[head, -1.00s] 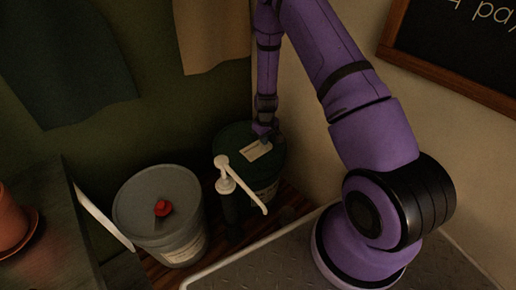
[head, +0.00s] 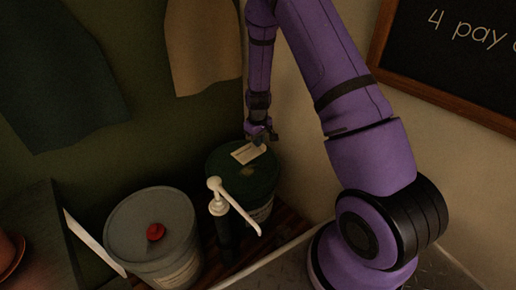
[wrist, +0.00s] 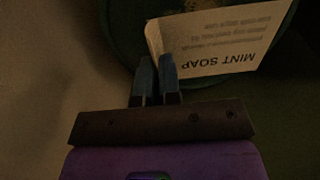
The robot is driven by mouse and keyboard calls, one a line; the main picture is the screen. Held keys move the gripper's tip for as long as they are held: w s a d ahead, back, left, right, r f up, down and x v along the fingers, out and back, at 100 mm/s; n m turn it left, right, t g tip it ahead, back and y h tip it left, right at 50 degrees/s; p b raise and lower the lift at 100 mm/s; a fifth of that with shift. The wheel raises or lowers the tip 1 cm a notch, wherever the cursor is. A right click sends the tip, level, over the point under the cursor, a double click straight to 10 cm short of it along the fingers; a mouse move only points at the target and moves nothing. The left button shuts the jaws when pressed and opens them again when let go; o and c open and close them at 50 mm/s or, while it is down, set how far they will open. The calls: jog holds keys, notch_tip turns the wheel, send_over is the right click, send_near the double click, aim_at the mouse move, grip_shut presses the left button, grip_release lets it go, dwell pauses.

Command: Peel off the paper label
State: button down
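The paper label (head: 248,153) is a cream rectangle at the green bucket's lid. In the wrist view the label (wrist: 208,48) reads MINT SOAP upside down, with its near left corner between my fingers. My gripper (head: 261,138) is above the lid's back edge; its two dark fingers (wrist: 156,62) are close together on the label. The label looks raised off the lid, and a tan patch (head: 246,170) shows on the lid beside it. Whether any edge still touches the lid is unclear. The green bucket (head: 262,177) stands upright in the corner.
A white pump on a dark bottle (head: 222,205) stands in front of the green bucket. A grey-lidded bucket (head: 150,222) with a red cap is at the left. Walls stand close behind and to the right. Cloths hang at the back.

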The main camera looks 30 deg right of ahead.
jog(key=shift+r, duration=3.35)
